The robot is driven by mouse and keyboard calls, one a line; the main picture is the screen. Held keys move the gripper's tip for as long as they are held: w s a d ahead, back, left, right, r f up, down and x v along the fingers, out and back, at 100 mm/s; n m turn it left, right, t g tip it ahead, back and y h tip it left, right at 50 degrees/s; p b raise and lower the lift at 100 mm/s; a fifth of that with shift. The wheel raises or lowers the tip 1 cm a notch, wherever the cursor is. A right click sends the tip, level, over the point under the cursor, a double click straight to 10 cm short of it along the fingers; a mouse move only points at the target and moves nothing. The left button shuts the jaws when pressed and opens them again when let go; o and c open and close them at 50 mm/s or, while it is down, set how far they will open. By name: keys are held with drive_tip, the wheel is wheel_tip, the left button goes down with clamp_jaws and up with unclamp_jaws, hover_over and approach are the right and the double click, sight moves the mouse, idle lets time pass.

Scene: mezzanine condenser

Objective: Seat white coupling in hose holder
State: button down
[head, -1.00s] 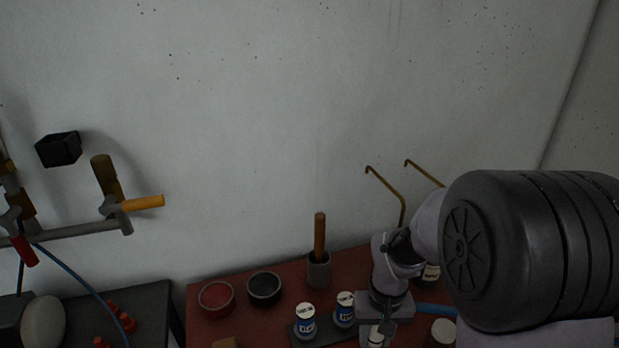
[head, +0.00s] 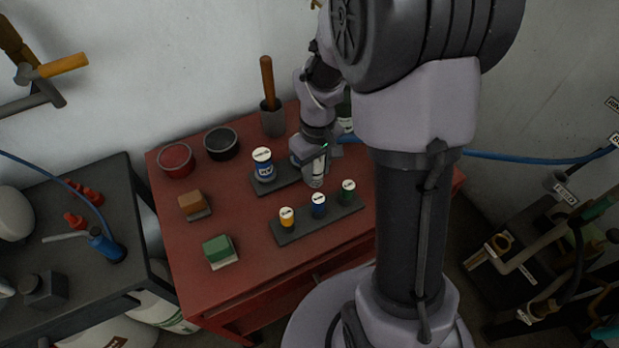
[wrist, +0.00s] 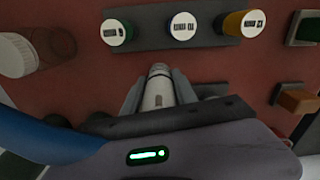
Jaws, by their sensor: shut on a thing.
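The white coupling (wrist: 158,88) is a pale cylinder between the two fingers of my gripper (wrist: 158,92) in the wrist view. My gripper is shut on it. In the head view my gripper (head: 315,172) points down over the red bench, with the pale coupling (head: 318,168) at its tip. A blue hose (wrist: 40,136) passes close at the left in the wrist view. In the head view a blue hose (head: 525,157) runs right from behind my arm. I cannot tell which fixture is the hose holder; labelled fittings (head: 562,187) stand at the right.
On the red bench (head: 255,220), a dark strip holds yellow (head: 287,217), blue (head: 319,205) and green (head: 348,191) jars in front of my gripper. A blue can (head: 263,166) stands left of it. Bowls (head: 176,160) and a mortar (head: 272,120) are behind.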

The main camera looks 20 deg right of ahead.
sight(316, 178)
wheel_tip(316, 178, down, 4)
drive_tip(key=shift+r+b, duration=0.25)
drive_tip(key=shift+b, duration=0.3)
drive_tip(key=shift+r, duration=0.2)
drive_tip(key=c, duration=1)
unclamp_jaws()
drive_tip(key=shift+f, duration=0.15)
drive_tip(key=shift+o, duration=0.2)
